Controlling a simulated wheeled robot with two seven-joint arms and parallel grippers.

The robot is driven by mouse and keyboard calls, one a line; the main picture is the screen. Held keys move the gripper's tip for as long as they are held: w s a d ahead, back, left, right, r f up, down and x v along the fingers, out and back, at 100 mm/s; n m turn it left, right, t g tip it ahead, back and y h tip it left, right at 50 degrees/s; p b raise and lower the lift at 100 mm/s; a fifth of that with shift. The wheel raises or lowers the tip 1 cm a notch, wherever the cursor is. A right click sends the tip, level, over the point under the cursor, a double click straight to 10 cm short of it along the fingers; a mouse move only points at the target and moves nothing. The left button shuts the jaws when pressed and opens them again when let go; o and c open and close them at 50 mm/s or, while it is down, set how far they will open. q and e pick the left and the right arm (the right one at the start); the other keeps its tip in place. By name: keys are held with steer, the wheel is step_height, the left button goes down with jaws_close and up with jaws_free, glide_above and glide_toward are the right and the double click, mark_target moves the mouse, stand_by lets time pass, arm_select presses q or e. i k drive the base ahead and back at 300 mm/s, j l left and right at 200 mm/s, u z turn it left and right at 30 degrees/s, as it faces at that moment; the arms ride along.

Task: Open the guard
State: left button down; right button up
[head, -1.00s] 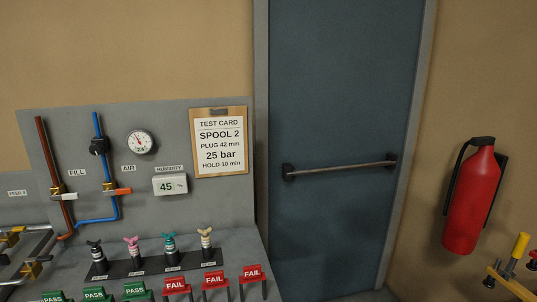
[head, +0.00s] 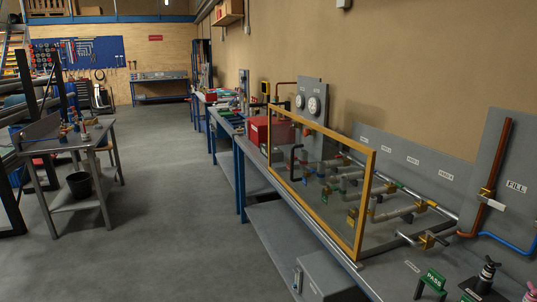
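The guard (head: 367,205) is a clear panel in a yellow frame. It stands upright along the front edge of the long bench, on the right half of the head view. Behind it, and seen through it, are grey pipes with brass fittings and green and red handles. The panel looks closed across the front of these pipes. Neither of my grippers shows in the head view.
The long bench (head: 262,230) runs away along the right wall. A green PASS tag (head: 432,280) and a black-topped plug (head: 486,275) stand at its near end. A side table (head: 70,143) with a black bucket (head: 80,187) stands left. The grey floor (head: 170,220) between is clear.

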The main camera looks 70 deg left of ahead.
mark_target(354, 253)
steer(key=u, duration=2.1)
steer(key=i+j+z, duration=0.2)
steer(key=z, duration=0.25)
steer(key=i+j+z, duration=0.15)
steer(key=z, duration=0.35)
steer(key=k+j, duration=0.05)
steer(key=j, duration=0.05)
